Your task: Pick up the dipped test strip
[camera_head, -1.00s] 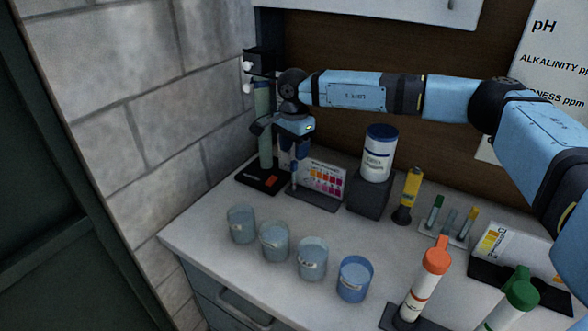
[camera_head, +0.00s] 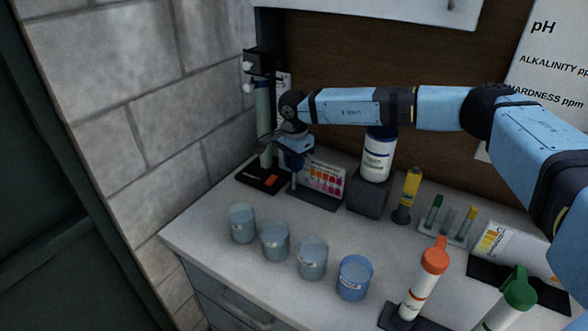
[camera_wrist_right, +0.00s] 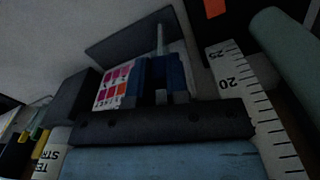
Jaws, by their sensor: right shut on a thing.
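My right gripper (camera_head: 293,171) points down at the back left of the counter, just in front of the colour chart card (camera_head: 323,179). In the right wrist view its blue fingers (camera_wrist_right: 160,92) are shut on a thin pale test strip (camera_wrist_right: 160,40), which sticks out past the fingertips. The strip's lower end is close to the dark base of the chart (camera_wrist_right: 120,35); I cannot tell whether it touches. The strip's pads are too small to make out. My left gripper is not in view.
A tall tube (camera_head: 264,125) on a dark stand is close to the left of the gripper, with a scale (camera_wrist_right: 245,95) beside it. A white, blue-lidded jar (camera_head: 377,158) stands on a dark block (camera_head: 368,197). Several cups, including a blue one (camera_head: 354,279), stand in front.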

